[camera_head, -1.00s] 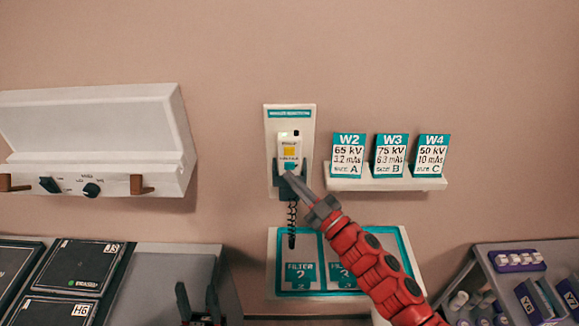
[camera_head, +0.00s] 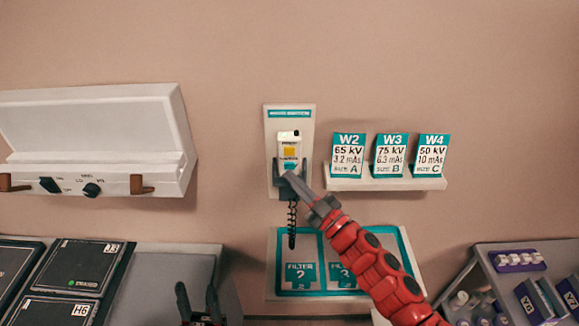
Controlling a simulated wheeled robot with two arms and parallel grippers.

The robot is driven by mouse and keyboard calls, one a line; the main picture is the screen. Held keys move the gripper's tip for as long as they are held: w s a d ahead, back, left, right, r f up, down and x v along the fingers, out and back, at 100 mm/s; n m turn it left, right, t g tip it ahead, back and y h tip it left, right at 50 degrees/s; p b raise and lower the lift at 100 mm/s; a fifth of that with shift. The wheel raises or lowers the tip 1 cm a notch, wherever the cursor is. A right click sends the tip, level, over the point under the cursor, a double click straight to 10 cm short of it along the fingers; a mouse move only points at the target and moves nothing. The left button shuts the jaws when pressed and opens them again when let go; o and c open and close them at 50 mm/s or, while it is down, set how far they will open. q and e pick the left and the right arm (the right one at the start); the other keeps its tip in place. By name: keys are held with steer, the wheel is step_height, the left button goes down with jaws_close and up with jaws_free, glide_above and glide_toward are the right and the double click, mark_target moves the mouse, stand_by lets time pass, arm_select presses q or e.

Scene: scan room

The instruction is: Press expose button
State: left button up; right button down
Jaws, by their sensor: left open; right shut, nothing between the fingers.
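A white hand switch (camera_head: 289,142) hangs in a dark holder on a white wall plate (camera_head: 306,122). It has a yellow label (camera_head: 289,152) and a teal button (camera_head: 290,165) at its lower front. My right gripper (camera_head: 289,175) is shut and empty, with its tip at the lower edge of the teal button. I cannot tell whether the tip touches or presses it, and the tip hides part of the switch's lower end. My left gripper (camera_head: 198,298) is open and empty, low in the picture, in front of the grey counter.
A shelf (camera_head: 386,184) with cards W2, W3 and W4 is to the right of the switch. A coiled cord (camera_head: 292,222) hangs below it, above a teal filter tray (camera_head: 272,262). A white control box (camera_head: 95,150) is on the left wall. Black cassettes (camera_head: 82,268) lie lower left.

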steer(key=shift+w, duration=0.3)
steer(key=shift+w, duration=0.45)
stand_by(0.8)
steer(key=shift+s, duration=0.9)
steer(key=s+p, duration=0.1)
steer(key=s, duration=0.4)
stand_by(1.5)
